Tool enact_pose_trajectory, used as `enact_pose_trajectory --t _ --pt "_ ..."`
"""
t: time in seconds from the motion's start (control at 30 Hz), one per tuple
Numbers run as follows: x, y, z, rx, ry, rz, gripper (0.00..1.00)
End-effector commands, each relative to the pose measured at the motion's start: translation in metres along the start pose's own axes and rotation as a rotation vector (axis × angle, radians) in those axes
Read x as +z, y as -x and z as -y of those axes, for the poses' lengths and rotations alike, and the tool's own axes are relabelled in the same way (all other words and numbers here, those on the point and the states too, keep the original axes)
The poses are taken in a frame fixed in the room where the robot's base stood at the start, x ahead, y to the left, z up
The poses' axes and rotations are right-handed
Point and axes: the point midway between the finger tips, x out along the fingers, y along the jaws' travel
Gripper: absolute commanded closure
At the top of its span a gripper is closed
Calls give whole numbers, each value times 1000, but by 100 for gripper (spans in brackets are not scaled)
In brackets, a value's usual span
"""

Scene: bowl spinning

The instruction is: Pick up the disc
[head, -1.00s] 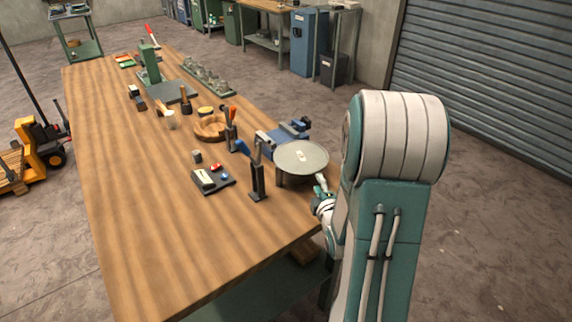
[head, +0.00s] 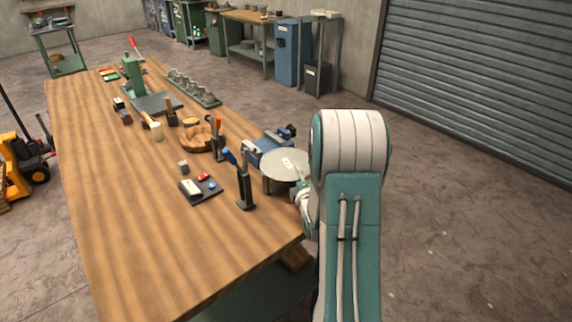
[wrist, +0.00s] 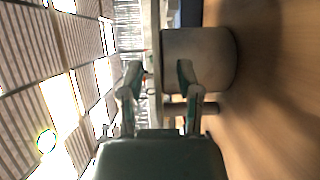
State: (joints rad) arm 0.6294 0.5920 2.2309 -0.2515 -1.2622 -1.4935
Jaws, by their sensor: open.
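The disc (head: 283,163) is a flat grey round plate with a small white label on top, lying level on a stand at the right edge of the workbench. My gripper (head: 302,192) is at its near right rim in the head view, partly hidden by my arm. In the wrist view, turned on its side, the disc (wrist: 156,50) shows edge-on as a thin upright strip. My gripper (wrist: 158,76) is open, with one finger on each side of that strip. I cannot tell whether either finger touches it.
A blue vise (head: 268,147) stands just behind the disc. A black tool holder (head: 245,190) and a dark tray (head: 200,189) are to its left, with a wooden bowl (head: 202,138) beyond. The bench's near left part (head: 150,250) is clear.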

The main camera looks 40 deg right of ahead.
Motion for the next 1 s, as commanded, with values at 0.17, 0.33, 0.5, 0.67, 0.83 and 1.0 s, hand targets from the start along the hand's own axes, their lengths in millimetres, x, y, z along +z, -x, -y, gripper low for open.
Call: enact_pose_trajectory --t 0.17,0.33,0.5,0.67,0.83,1.0 --pt "0 -10 0 -1 0 0 56" --pt "0 -10 0 -1 -1 0 60" --pt "0 -9 0 -1 -1 0 100" --pt "0 -9 0 -2 -1 0 100" --pt "0 -9 1 -4 -1 0 100" --pt "-1 -11 -3 -3 -1 -1 100"
